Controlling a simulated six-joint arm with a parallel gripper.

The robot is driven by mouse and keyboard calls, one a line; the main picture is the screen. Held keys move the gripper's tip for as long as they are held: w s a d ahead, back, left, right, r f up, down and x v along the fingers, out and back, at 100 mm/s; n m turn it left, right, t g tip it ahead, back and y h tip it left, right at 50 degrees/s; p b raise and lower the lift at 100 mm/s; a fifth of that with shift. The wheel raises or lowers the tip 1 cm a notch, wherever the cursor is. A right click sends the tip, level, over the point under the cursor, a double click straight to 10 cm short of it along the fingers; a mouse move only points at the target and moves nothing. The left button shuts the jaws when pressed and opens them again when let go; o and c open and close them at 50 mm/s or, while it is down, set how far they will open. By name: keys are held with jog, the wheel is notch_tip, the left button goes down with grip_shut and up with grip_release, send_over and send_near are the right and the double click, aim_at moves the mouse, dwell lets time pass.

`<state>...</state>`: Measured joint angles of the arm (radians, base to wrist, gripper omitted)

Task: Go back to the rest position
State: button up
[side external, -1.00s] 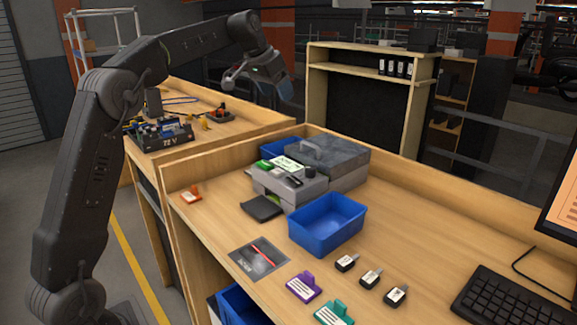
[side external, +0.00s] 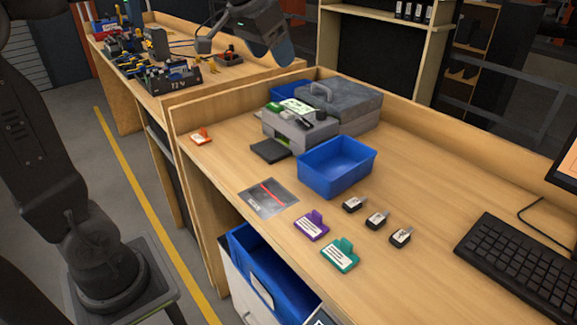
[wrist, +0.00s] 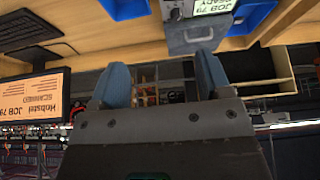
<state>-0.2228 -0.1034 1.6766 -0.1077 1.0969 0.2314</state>
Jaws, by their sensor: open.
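My gripper (side external: 280,48) is high above the back of the bench, near the top edge of the side external view, with its blue fingers clear of everything. In the wrist view my gripper (wrist: 164,82) shows two blue fingers spread wide with nothing between them. It is open and empty. Much of my arm is cut off by the top and left edges of the side external view. The wrist view is upside down and looks out over the bench.
A grey label printer (side external: 298,130), blue bin (side external: 335,180), purple tag holder (side external: 311,228), green tag holder (side external: 340,256) and several small black-and-white items (side external: 376,220) stand on the bench (side external: 430,170). A keyboard (side external: 515,262) is at right. A shelf stands behind.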

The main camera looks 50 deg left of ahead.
jog(key=s+d+f, duration=0.3)
jog(key=s+f, duration=0.3)
jog(key=s, duration=0.3)
jog(key=s+d+f, duration=0.4)
jog(key=s+f, duration=0.3)
jog(key=s, duration=0.3)
jog(key=shift+s+d, duration=0.15)
jog(key=shift+s, duration=0.1)
dwell(2.4)
jog(key=shift+c, duration=0.9)
